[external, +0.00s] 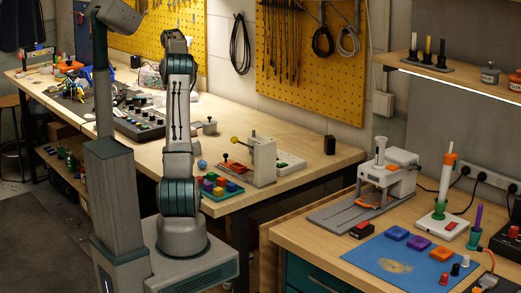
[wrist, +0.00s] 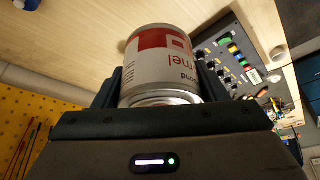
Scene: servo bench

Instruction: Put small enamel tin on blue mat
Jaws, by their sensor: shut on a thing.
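The tin and the gripper cannot be made out in the external view, where my arm covers part of the long bench. The blue mat (external: 425,276) lies on the right bench in the external view. Blue, purple and orange blocks lie along its back edge, and a tan patch marks its middle.
On the right bench, a grey press-like machine (external: 388,175) stands behind the mat, and a white and orange post (external: 444,190) stands to its right. Small knobs stand at the mat's right edge. The long bench holds a button panel (external: 140,122) and coloured blocks (external: 214,184).

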